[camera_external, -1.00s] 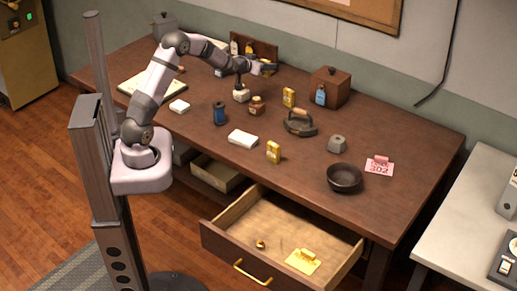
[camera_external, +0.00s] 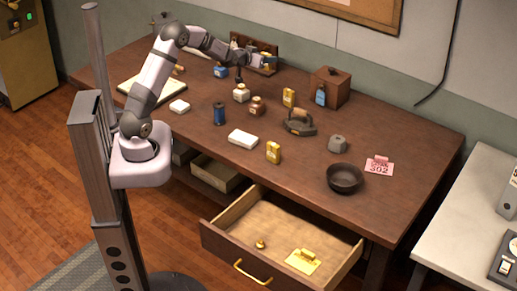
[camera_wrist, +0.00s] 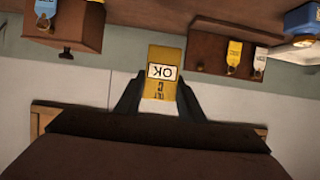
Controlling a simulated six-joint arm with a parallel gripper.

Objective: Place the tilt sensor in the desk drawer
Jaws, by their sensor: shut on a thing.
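My gripper (camera_external: 267,62) is shut on a small yellow block with an OK label, held out level above the back of the desk, in front of the key rack. The yellow block (camera_wrist: 161,72) shows upside down between the two dark fingers in the wrist view. I cannot tell from its looks whether it is the tilt sensor. The desk drawer (camera_external: 236,266) is pulled open at the front of the desk. A small brass piece (camera_external: 260,244) and a yellow tag (camera_external: 303,261) lie in it, with bare wood around them.
Upright yellow boxes (camera_external: 273,152) (camera_external: 289,97), an iron (camera_external: 299,123), a dark bowl (camera_external: 345,178), a grey weight-like block (camera_external: 338,144), a blue spool (camera_external: 219,114) and small jars (camera_external: 257,106) stand on the desk. A wooden box (camera_external: 330,84) and the key rack (camera_external: 240,42) stand at the back.

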